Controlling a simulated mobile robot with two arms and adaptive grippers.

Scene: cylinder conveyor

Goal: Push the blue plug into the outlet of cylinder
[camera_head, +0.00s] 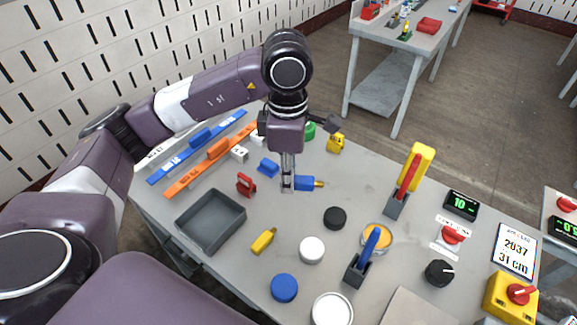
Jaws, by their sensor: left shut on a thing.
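The blue plug (306,184) has a gold tip that points right. It is at the fingertips of my left gripper (288,184), which comes down from above over the middle of the table and is shut on it. I cannot tell whether the plug touches the table top. No outlet of a cylinder can be made out with certainty. A small white block with dark holes (239,153) stands to the left of the plug. My right gripper is not in view.
The grey table (300,217) also bears a blue block (268,167), a red piece (246,184), an open grey tray (211,221), a yellow piece (263,241), round caps, a blue lever (368,250) and a red lever (408,175). The table top just right of the plug is clear.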

